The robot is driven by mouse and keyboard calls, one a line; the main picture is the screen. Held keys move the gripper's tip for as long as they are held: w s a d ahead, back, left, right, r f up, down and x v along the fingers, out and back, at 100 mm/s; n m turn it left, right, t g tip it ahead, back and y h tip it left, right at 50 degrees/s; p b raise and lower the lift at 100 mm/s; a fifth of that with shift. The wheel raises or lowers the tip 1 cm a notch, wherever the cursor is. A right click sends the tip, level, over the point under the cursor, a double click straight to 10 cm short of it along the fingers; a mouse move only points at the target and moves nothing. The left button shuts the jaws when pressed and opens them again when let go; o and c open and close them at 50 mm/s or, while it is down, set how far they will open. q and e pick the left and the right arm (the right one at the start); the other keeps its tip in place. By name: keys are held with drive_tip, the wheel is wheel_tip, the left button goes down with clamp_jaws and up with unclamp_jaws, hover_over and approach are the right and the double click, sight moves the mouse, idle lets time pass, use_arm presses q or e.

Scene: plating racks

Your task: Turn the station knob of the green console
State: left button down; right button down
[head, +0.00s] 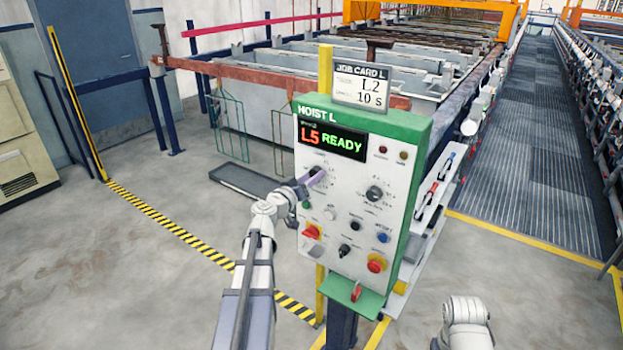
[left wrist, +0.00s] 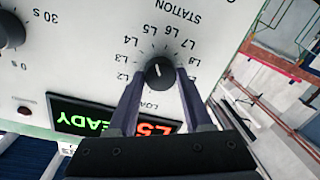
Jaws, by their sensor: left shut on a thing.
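The green console (head: 415,130) stands upright with a white face and a lit display (head: 332,140) reading "L5 READY". The station knob (left wrist: 159,72) is black and round, ringed by labels from LOAD and L2 to L8. Its white mark points roughly toward L5 in the left wrist view. My left gripper (head: 316,178) is at the knob on the upper left of the face and mostly hides it in the head view. In the left wrist view its two dark fingers (left wrist: 159,82) are shut on the knob, one on each side. My right gripper is out of view.
A job card (head: 362,86) on top reads "L2, 10 s". A second black knob (head: 374,193), marked in seconds, sits right of the station knob. Red emergency-style buttons (head: 376,263) and smaller controls lie below.

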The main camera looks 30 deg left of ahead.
use_arm(q)
drive_tip(key=shift+d+f+m, duration=0.1)
drive_tip(key=shift+m, duration=0.5)
drive_tip(key=shift+c, duration=1.6)
unclamp_jaws()
drive_tip(key=s, duration=0.8)
